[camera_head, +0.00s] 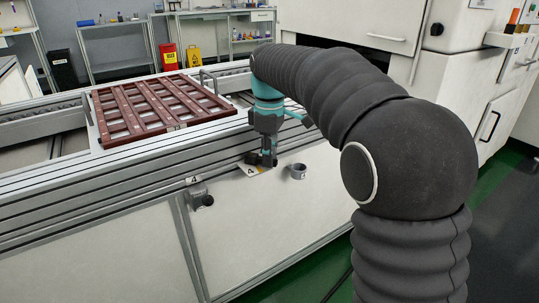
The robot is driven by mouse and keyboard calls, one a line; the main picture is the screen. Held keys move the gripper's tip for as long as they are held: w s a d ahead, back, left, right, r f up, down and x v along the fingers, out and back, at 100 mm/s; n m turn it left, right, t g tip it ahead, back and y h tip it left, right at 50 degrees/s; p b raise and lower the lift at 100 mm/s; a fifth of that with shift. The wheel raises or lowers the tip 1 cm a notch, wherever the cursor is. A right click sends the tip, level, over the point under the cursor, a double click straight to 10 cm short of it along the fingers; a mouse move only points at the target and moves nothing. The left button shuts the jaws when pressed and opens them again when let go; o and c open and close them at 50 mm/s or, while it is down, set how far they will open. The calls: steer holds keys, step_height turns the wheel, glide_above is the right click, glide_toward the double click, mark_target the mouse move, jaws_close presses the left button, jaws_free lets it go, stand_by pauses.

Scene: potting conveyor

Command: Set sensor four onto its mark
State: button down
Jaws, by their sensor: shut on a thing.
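My gripper (266,161), at the end of the teal wrist, points down at the conveyor's front edge. It is shut on a small dark thing, probably sensor four, which is mostly hidden by the fingers. A white plate marked 4 (250,171) juts from the conveyor's front edge, just below and left of the fingertips. Whether the held thing touches this plate is unclear.
A grey knobbed fitting (200,195) sits on the conveyor front at left, under a small label (193,180). A grey ring-shaped holder (297,171) is right of my gripper. A red-brown slatted frame (115,133) lies on the conveyor (165,153). A white machine stands behind.

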steer(key=shift+r, duration=0.1)
steer(key=shift+s+a+m+p, duration=0.3)
steer(key=shift+m+p, duration=0.4)
steer(key=shift+m, duration=0.5)
steer(key=shift+s+a+m+p, duration=0.35)
steer(key=shift+m+p, duration=0.4)
steer(key=shift+m, duration=0.45)
steer(key=shift+s+a+m+p, duration=0.15)
steer(key=shift+s+m+p, duration=0.25)
steer(key=shift+m+p, duration=0.55)
steer(key=shift+m, duration=0.35)
steer(key=c, duration=1.1)
jaws_free()
step_height(320, 180, up, 12)
steer(key=shift+f, duration=0.1)
